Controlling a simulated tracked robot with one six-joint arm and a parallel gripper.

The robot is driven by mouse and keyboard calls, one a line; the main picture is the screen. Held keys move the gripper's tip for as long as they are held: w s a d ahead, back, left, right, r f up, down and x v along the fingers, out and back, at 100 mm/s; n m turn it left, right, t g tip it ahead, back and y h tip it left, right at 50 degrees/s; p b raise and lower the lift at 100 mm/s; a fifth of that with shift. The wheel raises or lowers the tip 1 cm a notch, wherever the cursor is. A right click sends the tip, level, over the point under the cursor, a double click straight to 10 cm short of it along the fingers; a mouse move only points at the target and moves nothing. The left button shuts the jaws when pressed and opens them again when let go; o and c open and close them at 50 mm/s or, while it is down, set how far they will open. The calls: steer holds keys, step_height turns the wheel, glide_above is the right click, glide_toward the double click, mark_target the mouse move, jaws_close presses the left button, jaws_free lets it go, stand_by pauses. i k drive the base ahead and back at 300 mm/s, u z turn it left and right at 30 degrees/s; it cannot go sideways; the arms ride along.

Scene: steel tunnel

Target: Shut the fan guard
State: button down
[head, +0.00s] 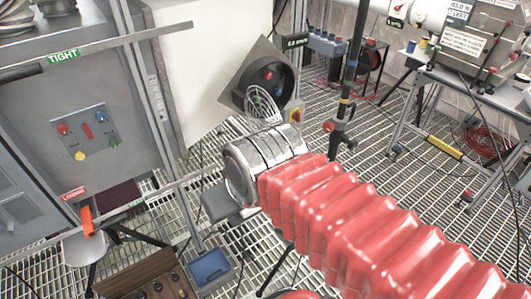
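A fan (266,77) with a round dark housing sits on a tilted square grey plate, on the side of a white box. The fan guard (261,103), a pale wire grille of curved bars, stands out from the lower front of the housing. It looks swung open, and the upper part of the fan mouth is uncovered. A silver cylinder (264,160) at the end of a thick red ribbed sleeve (360,225) lies below the guard and hides what is beneath it. I do not make out my gripper's fingers.
A grey cabinet with a coloured button panel (84,134) stands at left. A dark upright pole (349,85) with a red knob is right of the fan. A blue bin (209,267) sits low. A bench (465,85) with equipment stands at right. Cables cross the grating floor.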

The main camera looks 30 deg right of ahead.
mark_target(246, 101)
steer(key=z, duration=0.1)
steer(key=k, duration=0.2)
steer(key=u, duration=0.95)
steer(key=i, duration=0.6)
steer(key=u, duration=0.6)
